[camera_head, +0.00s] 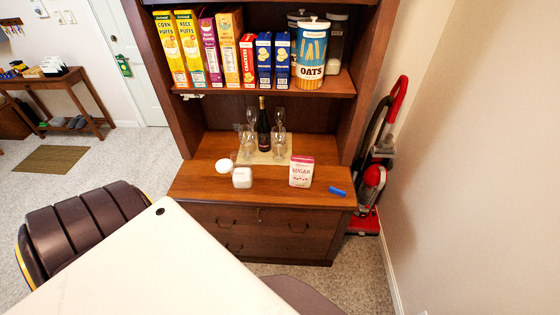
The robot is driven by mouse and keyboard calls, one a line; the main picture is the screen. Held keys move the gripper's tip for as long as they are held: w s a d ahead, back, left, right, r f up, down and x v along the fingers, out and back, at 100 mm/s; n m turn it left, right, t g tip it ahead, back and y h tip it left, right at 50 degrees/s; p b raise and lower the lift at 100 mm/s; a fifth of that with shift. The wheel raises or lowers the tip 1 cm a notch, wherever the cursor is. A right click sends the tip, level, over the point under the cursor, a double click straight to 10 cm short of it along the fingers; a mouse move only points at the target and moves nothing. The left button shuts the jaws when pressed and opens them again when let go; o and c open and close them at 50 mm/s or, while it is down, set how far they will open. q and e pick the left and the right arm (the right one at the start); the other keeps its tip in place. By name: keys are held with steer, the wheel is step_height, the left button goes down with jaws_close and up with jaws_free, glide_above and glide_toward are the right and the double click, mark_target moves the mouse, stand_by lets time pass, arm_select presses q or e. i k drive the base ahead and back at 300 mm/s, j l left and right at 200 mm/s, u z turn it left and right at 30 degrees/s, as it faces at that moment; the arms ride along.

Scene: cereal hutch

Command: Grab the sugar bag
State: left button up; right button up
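The sugar bag (301,171) is a small white and pink packet with "SUGAR" on its front. It stands upright on the wooden hutch counter (200,183), right of the middle and near the front edge. Nothing covers its front. Neither of my grippers shows in the head view.
A white canister (242,178) and a round white lid or dish (224,166) stand left of the bag. A blue item (337,191) lies to its right. Glasses and a dark bottle (263,125) stand behind.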

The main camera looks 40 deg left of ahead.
mark_target(302, 167)
steer(key=u, duration=1.05)
